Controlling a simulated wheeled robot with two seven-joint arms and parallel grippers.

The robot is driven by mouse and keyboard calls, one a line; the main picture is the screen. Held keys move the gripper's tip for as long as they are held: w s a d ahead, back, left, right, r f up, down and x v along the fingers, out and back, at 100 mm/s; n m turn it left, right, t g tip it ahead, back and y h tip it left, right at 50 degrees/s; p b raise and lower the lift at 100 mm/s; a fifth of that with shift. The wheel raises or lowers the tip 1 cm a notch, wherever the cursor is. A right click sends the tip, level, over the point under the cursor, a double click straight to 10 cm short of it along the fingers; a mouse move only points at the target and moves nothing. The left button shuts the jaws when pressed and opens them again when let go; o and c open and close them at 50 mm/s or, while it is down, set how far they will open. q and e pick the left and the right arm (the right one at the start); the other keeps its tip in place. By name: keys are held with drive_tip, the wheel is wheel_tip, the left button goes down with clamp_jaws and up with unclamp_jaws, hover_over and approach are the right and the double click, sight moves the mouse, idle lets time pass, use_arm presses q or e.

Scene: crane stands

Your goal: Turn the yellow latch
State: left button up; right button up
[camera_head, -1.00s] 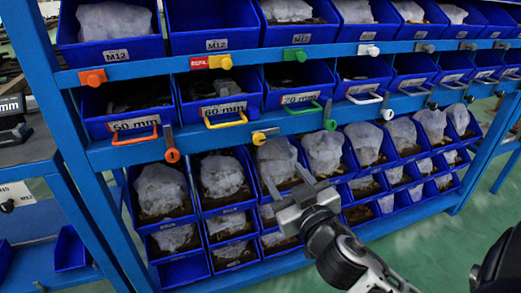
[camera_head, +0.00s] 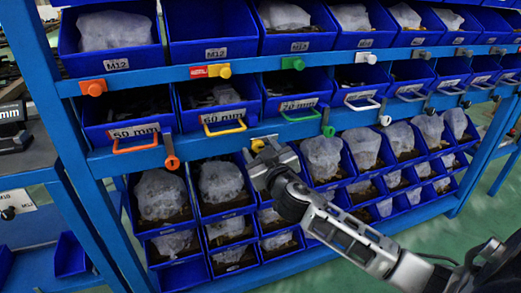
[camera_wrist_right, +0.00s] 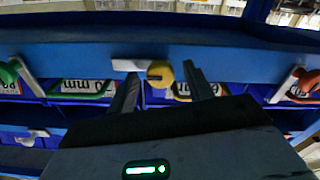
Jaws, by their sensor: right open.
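The yellow latch (camera_head: 258,144) is on the blue lower rail, below the bin with the yellow handle. In the right wrist view, its round yellow knob (camera_wrist_right: 160,74) shows with a grey lever lying sideways from it. My right gripper (camera_head: 262,152) is open right at the latch in the head view and partly covers it. In the right wrist view, the fingers of my right gripper (camera_wrist_right: 162,88) stand apart with the knob between them in the picture; contact cannot be told. My left gripper is not in view.
Another yellow knob (camera_head: 225,71) is on the upper rail. Blue bins with bagged parts fill the rack. Green floor is free at the right.

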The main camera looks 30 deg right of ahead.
drive_tip(key=c, duration=1)
